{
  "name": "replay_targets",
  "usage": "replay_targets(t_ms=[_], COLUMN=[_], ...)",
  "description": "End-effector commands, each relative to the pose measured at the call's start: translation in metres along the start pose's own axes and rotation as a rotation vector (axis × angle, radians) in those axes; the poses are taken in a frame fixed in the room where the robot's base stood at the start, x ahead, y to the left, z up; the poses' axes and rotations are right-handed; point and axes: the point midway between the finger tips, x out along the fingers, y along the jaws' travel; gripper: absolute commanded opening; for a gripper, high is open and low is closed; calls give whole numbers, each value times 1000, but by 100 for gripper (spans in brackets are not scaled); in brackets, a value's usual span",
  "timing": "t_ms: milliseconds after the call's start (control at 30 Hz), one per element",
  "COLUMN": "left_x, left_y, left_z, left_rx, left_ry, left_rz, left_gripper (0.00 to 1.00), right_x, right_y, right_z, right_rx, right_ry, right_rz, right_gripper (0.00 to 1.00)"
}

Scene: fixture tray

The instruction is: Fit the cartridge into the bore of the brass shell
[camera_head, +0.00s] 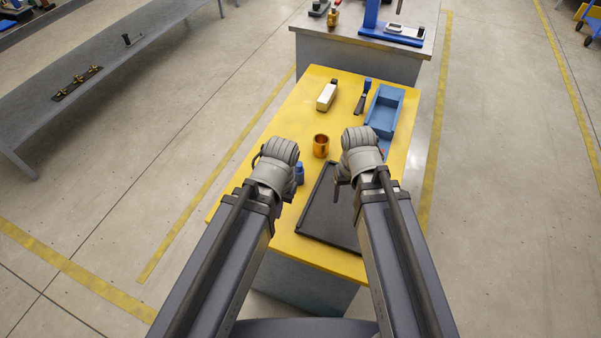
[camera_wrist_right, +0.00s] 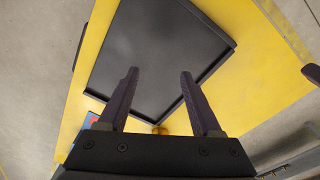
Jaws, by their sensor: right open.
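The brass shell (camera_head: 321,146) stands on the yellow table between my two arms, and its open bore faces up. Its rim also shows between the finger bases in the right wrist view (camera_wrist_right: 160,130), mostly hidden by my gripper. A small blue cylinder (camera_head: 299,174), which looks like the cartridge, stands on the table just right of my left wrist, partly covered by it. My right gripper (camera_head: 341,186) is open and empty above the black tray; its two spread fingers show in the right wrist view (camera_wrist_right: 158,72). My left gripper's fingers are hidden behind its wrist.
The black rimmed tray (camera_head: 318,237) lies at the table's near right. A blue bin (camera_head: 398,92), a blue-handled tool (camera_head: 363,96) and a white block (camera_head: 326,96) lie at the far side. The yellow table's (camera_head: 290,112) far left is clear.

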Motion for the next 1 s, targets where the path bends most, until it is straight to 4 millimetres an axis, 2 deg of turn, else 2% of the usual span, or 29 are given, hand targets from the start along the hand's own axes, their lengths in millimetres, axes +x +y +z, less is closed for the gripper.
replay_targets(t_ms=[67, 167, 300, 600, 700, 800, 1000], left_x=[-2, -2, -2, -2, -2, -2, 2], left_y=[0, 0, 0, 0, 0, 0, 0], left_z=[0, 0, 0, 0, 0, 0, 0], left_rx=[0, 0, 0, 0, 0, 0, 0], left_ry=[0, 0, 0, 0, 0, 0, 0], left_rz=[0, 0, 0, 0, 0, 0, 0], left_gripper=[0, 0, 0, 0, 0, 0, 0], right_x=[-1, -2, -5, -12, -14, -16, -12], right_y=[10, 5, -20, -83, -101, -110, -112], right_z=[-13, -42, -74, -122, -132, -138, -139], right_rx=[27, 18, -35, -150, -180, -195, -198], right_ry=[27, 92, 171, 298, 330, 349, 353], right_rz=[-10, -23, -34, -59, -67, -72, -73], right_gripper=[66, 66, 66, 66, 66, 66, 66])
